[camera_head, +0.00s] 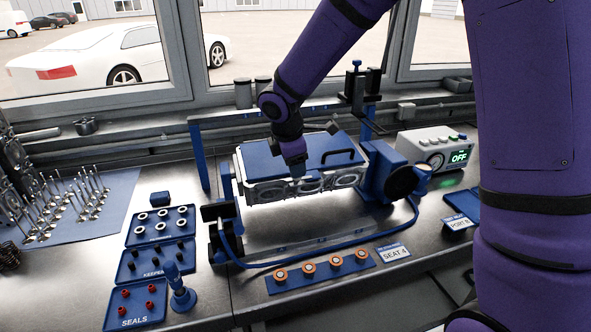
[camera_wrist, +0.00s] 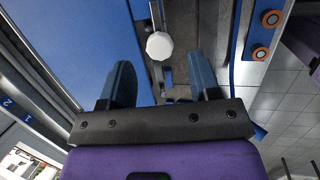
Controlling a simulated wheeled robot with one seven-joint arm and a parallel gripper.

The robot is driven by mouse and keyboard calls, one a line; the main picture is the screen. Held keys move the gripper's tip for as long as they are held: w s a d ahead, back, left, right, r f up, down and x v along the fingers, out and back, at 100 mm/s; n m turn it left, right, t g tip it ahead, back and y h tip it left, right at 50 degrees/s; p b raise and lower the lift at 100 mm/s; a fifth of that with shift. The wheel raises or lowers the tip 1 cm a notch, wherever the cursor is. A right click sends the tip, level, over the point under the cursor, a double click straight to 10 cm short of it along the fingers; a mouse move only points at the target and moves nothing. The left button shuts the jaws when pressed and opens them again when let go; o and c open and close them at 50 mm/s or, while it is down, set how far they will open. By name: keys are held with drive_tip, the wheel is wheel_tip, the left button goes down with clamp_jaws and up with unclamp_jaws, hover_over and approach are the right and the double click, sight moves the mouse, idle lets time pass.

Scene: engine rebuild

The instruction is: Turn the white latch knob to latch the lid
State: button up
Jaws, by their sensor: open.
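The white latch knob (camera_wrist: 160,46) is a faceted disc in the wrist view, beside the edge of the blue lid (camera_wrist: 78,45). My gripper (camera_wrist: 160,66) is open, with one dark blue finger on each side of the knob's line. The knob appears just beyond the fingertips, and I see no contact. In the head view the blue lid (camera_head: 270,149), with a black handle (camera_head: 338,157), lies flat on the fixture. My gripper (camera_head: 298,171) points down at the lid's front edge. The knob cannot be made out in the head view, where my gripper covers that area.
A blue strip of orange-ringed parts (camera_head: 321,272) lies in front of the fixture, with a blue hose (camera_head: 330,255) behind it. Parts trays (camera_head: 147,262) and a blue-handled tool (camera_head: 181,293) stand to the left. A control box reading OFF (camera_head: 437,150) stands to the right.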

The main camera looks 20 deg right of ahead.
drive_tip(key=v, duration=0.7)
drive_tip(key=shift+r, duration=0.2)
drive_tip(key=shift+a, duration=0.1)
drive_tip(key=s+d+r+m+t, duration=0.1)
drive_tip(key=s+d+r+m, duration=0.4)
drive_tip(key=s, duration=0.2)
drive_tip(key=s+d+r+m, duration=0.4)
drive_tip(key=s+r, duration=0.1)
drive_tip(key=s, duration=0.2)
drive_tip(key=s+d+r+m+t+y, duration=0.1)
drive_tip(key=s+d+m, duration=0.3)
drive_tip(key=s+m, duration=0.5)
drive_tip(key=shift+s+r+t+y, duration=0.2)
drive_tip(key=shift+s+t+y, duration=0.35)
drive_tip(key=shift+s, duration=2.4)
drive_tip(key=shift+d, duration=0.1)
